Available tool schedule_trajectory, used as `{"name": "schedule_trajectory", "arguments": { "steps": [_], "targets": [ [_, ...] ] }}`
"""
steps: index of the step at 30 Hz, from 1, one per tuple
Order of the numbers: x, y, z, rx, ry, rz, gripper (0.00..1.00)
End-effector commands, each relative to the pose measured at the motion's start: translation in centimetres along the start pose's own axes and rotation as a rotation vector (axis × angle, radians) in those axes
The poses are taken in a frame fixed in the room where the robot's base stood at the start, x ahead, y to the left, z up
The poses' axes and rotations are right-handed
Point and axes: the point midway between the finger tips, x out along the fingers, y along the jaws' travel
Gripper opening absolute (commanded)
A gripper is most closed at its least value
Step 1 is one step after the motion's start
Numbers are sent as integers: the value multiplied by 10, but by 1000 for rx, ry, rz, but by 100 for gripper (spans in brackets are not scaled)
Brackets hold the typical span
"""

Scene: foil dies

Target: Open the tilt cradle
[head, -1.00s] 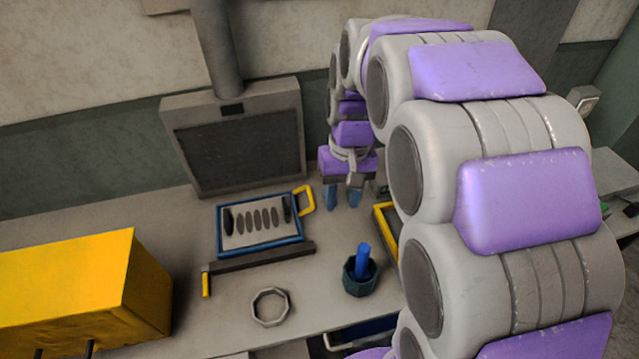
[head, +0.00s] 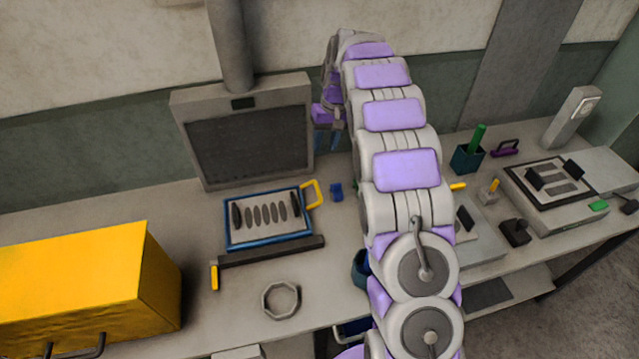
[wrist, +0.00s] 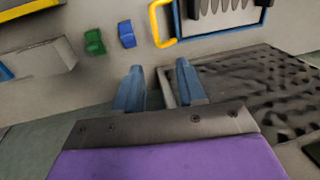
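I take the blue-framed tray (head: 230,240) with a slotted grey face and a yellow loop handle (head: 317,194) at its right to be the tilt cradle. It sits on the bench in front of the grey vent. In the wrist view, the yellow handle (wrist: 158,25) and part of the blue frame (wrist: 177,20) show at the top. My gripper (head: 326,140) is above the back of the bench, beside the vent's right edge and apart from the handle. In the wrist view, its two blue fingers (wrist: 160,85) are spread with nothing between them.
A dark bar (head: 270,252) with a yellow grip lies before the tray. A yellow box (head: 90,285) stands left, a grey ring (head: 281,299) in front. A small blue block (head: 337,192) sits right of the handle. The vent (head: 245,130) stands behind. Several fixtures occupy the right.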

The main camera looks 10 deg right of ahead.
Motion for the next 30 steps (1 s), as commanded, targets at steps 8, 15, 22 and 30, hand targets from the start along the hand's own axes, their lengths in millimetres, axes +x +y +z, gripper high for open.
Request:
{"name": "schedule_trajectory", "arguments": {
  "steps": [8, 15, 22, 30],
  "targets": [
    [27, 22, -1, 3, -1, -22, 40],
    [76, 18, -1, 2, -4, -17, 40],
    [123, 4, -1, 0, -3, -3, 40],
    [161, 15, -2, 2, 1, -16, 40]
  ]
}}
